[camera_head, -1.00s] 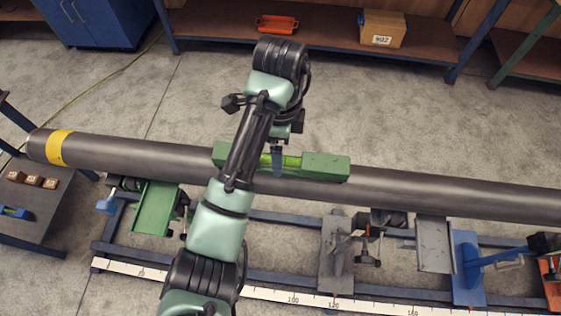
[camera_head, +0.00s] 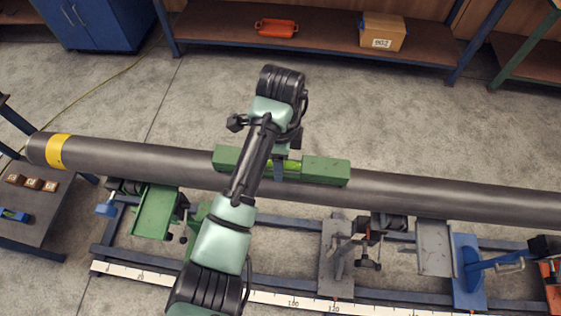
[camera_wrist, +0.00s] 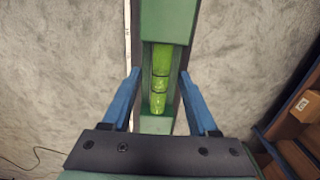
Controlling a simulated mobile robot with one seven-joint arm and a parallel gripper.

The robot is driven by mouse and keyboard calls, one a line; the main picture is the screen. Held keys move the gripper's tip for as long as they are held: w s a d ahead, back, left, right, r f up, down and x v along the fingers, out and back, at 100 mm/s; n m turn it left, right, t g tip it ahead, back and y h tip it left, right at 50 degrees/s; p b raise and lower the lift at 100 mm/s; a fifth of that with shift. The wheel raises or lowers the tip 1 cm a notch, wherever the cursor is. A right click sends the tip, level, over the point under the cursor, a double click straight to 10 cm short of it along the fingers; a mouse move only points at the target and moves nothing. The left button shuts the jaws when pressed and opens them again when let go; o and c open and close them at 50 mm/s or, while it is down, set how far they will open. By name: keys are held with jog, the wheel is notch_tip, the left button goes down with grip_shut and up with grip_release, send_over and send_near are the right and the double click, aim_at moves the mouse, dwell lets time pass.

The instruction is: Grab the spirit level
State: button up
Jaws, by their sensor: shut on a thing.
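The green spirit level (camera_head: 325,171) lies lengthwise along the top of the grey pipe (camera_head: 430,195) in the head view. In the wrist view the level (camera_wrist: 165,22) runs up the middle, with its yellow-green vial (camera_wrist: 160,75) facing me. My arm hides part of the level and pipe in the head view. I cannot tell whether the level touches the pipe.
The pipe rests over a blue frame with a white scale (camera_head: 260,295) and several clamps. A blue clamp (camera_head: 468,268) stands at right. A side table (camera_head: 40,205) is at left. A shelf at the back holds an orange-red item (camera_head: 277,27) and a cardboard box (camera_head: 382,31).

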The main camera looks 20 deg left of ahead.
grip_shut()
jog(key=shift+r, duration=0.1)
